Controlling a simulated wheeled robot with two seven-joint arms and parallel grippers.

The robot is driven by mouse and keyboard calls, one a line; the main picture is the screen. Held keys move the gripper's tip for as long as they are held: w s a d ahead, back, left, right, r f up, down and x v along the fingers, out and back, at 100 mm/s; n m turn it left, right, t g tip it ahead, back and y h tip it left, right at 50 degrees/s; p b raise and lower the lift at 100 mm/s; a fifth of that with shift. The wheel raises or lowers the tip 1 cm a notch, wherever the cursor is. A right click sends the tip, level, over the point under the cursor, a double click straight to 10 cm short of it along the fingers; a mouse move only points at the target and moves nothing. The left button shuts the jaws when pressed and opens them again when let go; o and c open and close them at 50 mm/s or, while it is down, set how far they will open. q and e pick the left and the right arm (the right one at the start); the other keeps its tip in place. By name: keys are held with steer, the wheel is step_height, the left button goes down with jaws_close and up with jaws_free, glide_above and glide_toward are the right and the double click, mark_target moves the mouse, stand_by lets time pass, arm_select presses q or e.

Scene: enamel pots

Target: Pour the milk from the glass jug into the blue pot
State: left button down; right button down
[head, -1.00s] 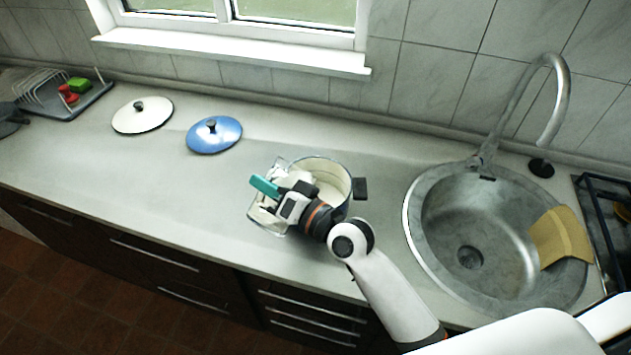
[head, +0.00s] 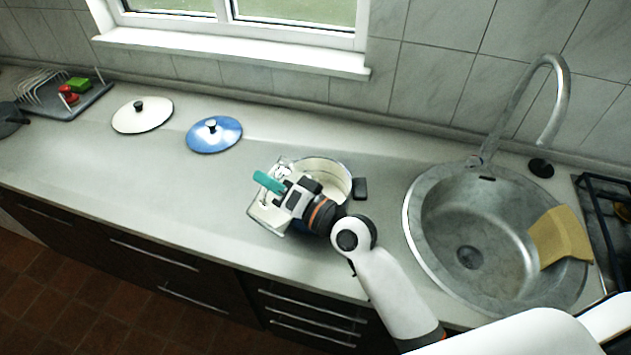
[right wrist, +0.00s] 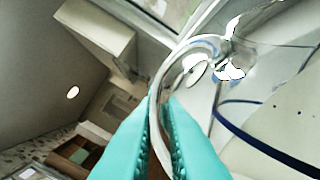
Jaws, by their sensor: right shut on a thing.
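The blue pot (head: 335,168) stands on the counter left of the sink, with pale milk inside and a black handle showing on its right. My right gripper (head: 268,183) is above the pot's left side, with its teal fingers shut on the glass jug (head: 262,216). The jug is tilted at the pot's left side, partly hidden by my gripper and wrist. In the right wrist view the fingers (right wrist: 160,118) pinch a curved glass part of the jug (right wrist: 205,45), and the pot's blue rim (right wrist: 255,145) shows below right. I cannot make out a milk stream. My left gripper is not in view.
A blue lid (head: 214,136) and a cream lid (head: 142,115) lie on the counter behind left. A dish rack (head: 75,100) stands far left. The sink (head: 425,260), with a tan cloth (head: 560,238), is to the right. The front left counter is clear.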

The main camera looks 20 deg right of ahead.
mark_target(291, 162)
steer(key=shift+w+d+r+m, duration=0.2)
steer(key=shift+w+d+m, duration=0.3)
steer(key=shift+d+m, duration=0.3)
stand_by(0.5)
steer(key=shift+w+d+r+m+p, duration=0.4)
steer(key=shift+w+d+m, duration=0.1)
steer(key=shift+d, duration=0.15)
steer(key=shift+w+d+r+m+p, duration=0.35)
steer(key=shift+w+d+m, duration=0.15)
steer(key=shift+d, duration=0.2)
steer(key=shift+w+d+r+m+p, duration=0.4)
steer(key=shift+w+d+m+p, duration=0.1)
steer(key=shift+m+p, duration=0.2)
